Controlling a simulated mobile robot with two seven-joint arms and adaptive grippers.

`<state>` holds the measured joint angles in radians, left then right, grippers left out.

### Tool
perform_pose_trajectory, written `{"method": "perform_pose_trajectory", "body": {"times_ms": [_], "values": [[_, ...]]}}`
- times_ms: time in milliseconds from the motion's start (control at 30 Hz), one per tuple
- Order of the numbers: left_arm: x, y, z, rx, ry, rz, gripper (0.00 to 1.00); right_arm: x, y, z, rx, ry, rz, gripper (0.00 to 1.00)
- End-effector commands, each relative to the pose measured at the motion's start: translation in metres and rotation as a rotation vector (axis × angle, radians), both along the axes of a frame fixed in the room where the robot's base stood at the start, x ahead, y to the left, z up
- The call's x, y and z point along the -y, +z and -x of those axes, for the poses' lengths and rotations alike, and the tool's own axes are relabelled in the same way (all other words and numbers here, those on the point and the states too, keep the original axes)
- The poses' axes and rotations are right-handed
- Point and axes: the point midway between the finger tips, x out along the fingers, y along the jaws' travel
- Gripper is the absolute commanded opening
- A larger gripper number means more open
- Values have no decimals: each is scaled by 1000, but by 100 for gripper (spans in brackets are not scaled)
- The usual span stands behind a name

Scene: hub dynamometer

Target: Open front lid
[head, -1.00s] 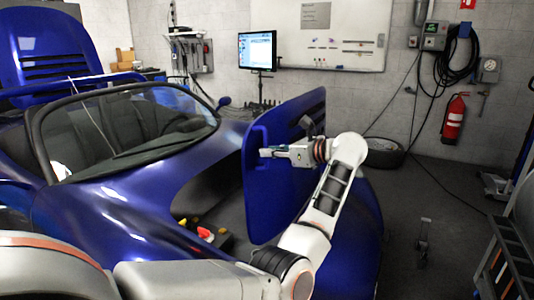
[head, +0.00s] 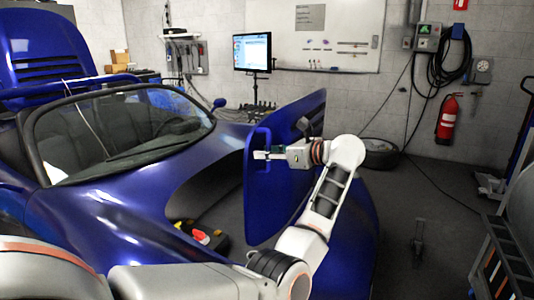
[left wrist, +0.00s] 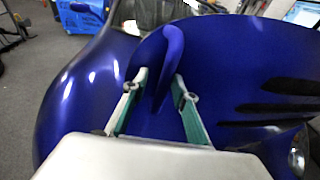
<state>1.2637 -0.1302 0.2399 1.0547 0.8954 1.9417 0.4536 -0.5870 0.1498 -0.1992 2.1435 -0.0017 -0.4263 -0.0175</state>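The blue front lid (head: 284,190) of the car stands raised, nearly upright, over the open front compartment (head: 217,212). A blue loop-shaped handle (head: 249,185) sticks out from its side facing the windscreen. My left gripper (head: 260,155) is at the upper part of this handle. In the left wrist view, the left gripper (left wrist: 160,98) has its two fingers spread, with the blue handle (left wrist: 172,58) between them and gaps showing beside it. Whether a finger touches the handle I cannot tell. My right gripper is not in view.
Red and yellow items (head: 201,236) lie in the compartment. The windscreen (head: 120,125) is left of the lid. A tyre (head: 379,153) lies on the floor behind it. A tool cart (head: 497,260) stands at the right; the floor (head: 445,200) between is mostly clear.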

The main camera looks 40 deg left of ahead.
Motion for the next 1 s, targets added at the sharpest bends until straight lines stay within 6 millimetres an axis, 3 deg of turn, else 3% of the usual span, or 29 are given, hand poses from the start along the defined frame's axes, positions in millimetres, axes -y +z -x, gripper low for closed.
{"method": "perform_pose_trajectory", "body": {"times_ms": [167,500,700,1000], "values": [[-1,7,0,1,2,2,28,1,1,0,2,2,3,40],[0,68,0,4,1,0,28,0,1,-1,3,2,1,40],[0,94,0,2,0,-1,28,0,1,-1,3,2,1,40],[1,101,0,0,0,-1,28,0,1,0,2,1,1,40]]}}
